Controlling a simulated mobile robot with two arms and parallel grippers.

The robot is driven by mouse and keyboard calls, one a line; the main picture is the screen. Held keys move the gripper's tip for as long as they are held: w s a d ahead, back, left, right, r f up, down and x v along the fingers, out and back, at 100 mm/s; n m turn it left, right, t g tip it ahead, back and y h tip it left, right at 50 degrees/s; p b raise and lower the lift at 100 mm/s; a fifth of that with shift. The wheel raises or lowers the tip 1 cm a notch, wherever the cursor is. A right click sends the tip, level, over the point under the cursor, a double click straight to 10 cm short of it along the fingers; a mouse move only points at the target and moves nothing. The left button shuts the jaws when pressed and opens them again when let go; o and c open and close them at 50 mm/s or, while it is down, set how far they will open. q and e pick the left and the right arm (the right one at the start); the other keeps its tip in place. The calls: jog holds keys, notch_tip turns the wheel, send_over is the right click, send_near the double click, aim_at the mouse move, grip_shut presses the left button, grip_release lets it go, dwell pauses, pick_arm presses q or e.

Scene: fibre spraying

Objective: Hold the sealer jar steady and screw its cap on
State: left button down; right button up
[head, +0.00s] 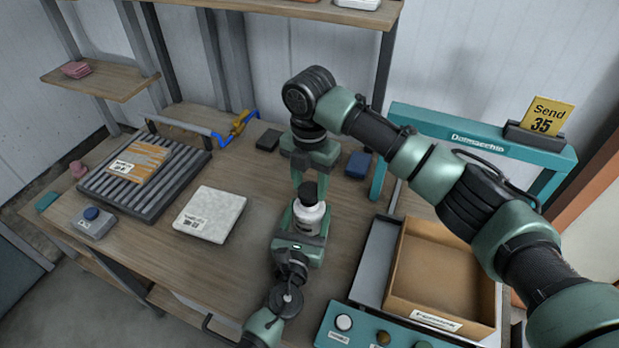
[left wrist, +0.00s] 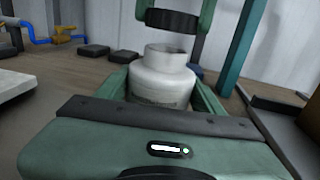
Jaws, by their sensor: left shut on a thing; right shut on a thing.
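The white sealer jar (head: 309,219) stands upright above the middle of the table in the head view. My left gripper (head: 308,226) is shut around its body; the jar's bare neck shows in the left wrist view (left wrist: 162,80). The black cap (head: 308,193) is held over the jar by my right gripper (head: 311,181), which points down and is shut on it. In the left wrist view the cap (left wrist: 172,21) hangs just above the neck with a narrow gap, roughly in line with it. The jar's base is hidden by my left gripper.
A white labelled slab (head: 210,214) lies left of the jar, and a roller rack (head: 143,175) with a brown packet lies beyond it. An open cardboard box (head: 440,265) stands to the right, behind a control panel with buttons (head: 385,332). Dark and blue blocks (head: 358,164) lie behind.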

aim_at(309, 189)
dwell(0.5)
jog(key=shift+f, duration=0.9)
jog(key=shift+f, duration=0.6)
